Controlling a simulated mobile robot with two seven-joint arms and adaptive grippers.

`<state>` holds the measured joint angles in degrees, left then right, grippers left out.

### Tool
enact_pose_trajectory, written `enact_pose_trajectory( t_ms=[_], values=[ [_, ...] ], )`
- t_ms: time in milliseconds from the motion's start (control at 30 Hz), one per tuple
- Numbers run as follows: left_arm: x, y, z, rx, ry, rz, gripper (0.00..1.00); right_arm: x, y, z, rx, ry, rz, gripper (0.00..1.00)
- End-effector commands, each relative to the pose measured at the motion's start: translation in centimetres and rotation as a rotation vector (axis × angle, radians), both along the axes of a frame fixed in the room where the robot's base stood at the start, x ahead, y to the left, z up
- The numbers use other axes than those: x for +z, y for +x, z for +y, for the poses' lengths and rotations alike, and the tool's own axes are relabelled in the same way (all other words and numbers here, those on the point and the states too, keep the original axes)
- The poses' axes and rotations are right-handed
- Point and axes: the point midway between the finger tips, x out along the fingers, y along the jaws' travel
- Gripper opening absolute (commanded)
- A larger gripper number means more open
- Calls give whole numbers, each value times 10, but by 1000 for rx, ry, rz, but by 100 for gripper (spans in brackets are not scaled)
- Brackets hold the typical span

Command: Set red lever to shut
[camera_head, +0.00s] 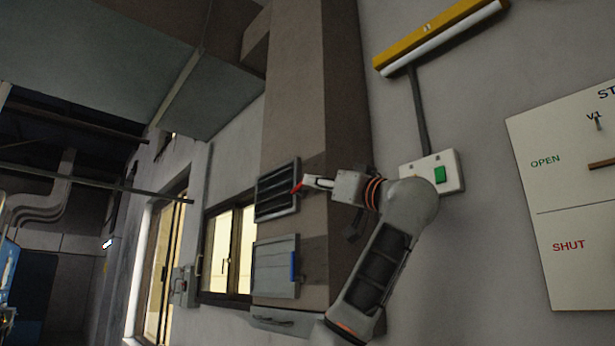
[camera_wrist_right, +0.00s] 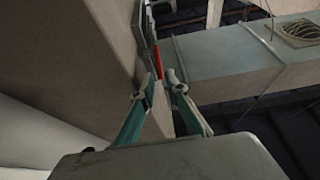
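The red lever (camera_head: 297,187) is at the right edge of the upper slatted vent (camera_head: 276,196) on the column, mostly hidden by my right gripper (camera_head: 312,183). The vent's slats show dark gaps. In the right wrist view the red lever (camera_wrist_right: 157,56) stands just beyond the fingertips of my right gripper (camera_wrist_right: 161,80). The fingers are apart with a narrow gap; I cannot tell whether either touches the lever. A wall board (camera_head: 575,205) reads OPEN above and SHUT below, partly cut off by the picture edge. My left gripper is not in view.
A lower grey panel (camera_head: 275,280) with a blue lever (camera_head: 292,266) is below the vent. A white switch box (camera_head: 440,172) with a green switch is on the wall behind my right arm. A yellow lamp fixture (camera_head: 435,36) is above.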

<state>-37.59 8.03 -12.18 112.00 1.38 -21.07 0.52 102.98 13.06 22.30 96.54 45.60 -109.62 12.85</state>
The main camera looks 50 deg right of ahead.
Motion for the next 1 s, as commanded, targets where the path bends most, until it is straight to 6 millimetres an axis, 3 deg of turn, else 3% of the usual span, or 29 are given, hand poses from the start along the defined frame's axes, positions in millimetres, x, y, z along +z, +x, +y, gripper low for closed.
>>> enact_pose_trajectory(
  t_ms=[100,300,567,667,1000],
  values=[
    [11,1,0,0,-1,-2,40,8,17,-2,0,0,4,14],
    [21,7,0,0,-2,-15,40,12,30,-4,-1,1,2,14],
    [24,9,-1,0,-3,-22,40,12,32,-4,-1,0,1,14],
    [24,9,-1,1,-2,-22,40,12,32,-4,-1,0,1,0],
    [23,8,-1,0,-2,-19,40,14,32,-4,-1,2,19,0]
  ],
)
